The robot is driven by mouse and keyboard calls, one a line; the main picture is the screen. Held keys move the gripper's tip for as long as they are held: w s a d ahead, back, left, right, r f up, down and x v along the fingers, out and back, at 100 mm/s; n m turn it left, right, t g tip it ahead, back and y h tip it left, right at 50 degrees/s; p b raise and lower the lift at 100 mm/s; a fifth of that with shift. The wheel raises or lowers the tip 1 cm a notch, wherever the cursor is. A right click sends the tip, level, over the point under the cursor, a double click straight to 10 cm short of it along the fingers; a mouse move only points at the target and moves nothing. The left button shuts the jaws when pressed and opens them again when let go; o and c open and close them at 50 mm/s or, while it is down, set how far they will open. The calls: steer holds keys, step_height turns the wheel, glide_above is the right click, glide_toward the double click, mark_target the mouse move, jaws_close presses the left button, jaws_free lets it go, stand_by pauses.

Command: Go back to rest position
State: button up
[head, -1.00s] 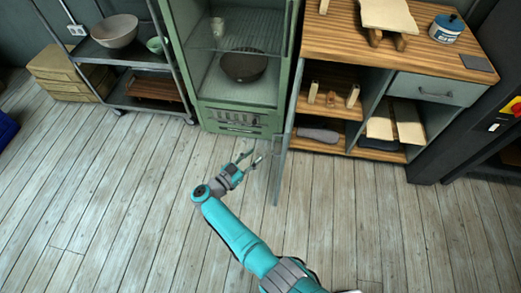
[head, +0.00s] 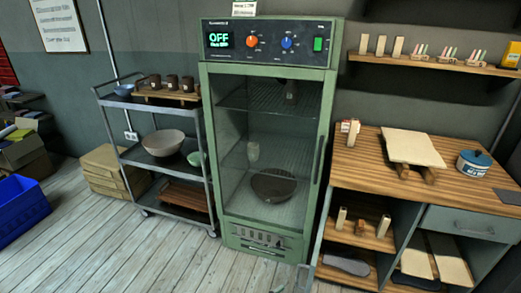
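The green drying cabinet (head: 222,165) stands upright in the middle of the head view. Its display reads OFF. Only a small piece of my gripper (head: 277,289) seems to show at the bottom edge, below the cabinet and left of the door's lower end. Its fingers are mostly cut off, so its opening and any contact are hidden.
A metal trolley (head: 132,157) with bowls and brown cups stands left of the cabinet. A wooden workbench (head: 365,165) with boards and a blue-lidded pot (head: 474,164) stands right. A blue crate (head: 25,210) lies far left. The plank floor (head: 110,245) in front is largely clear.

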steer(key=s+d+r+n+t+y, duration=0.2)
steer(key=s+d+n+t+y, duration=0.15)
steer(key=s+d, duration=0.45)
steer(key=s+d+r+n+t+y, duration=0.15)
steer(key=s+d+t+y, duration=0.25)
steer(key=s, duration=0.8)
steer(key=s+r+n+g+y, duration=0.1)
steer(key=s+r+y, duration=0.1)
steer(key=s+r, duration=0.3)
steer(key=s+r+n+g+y, duration=0.2)
steer(key=s+r, duration=0.3)
steer(key=s, duration=0.6)
steer(key=s+a+r+n+g+y, duration=0.1)
steer(key=s+r+n+g+y, duration=0.1)
steer(key=s+r, duration=0.4)
steer(key=s, duration=0.3)
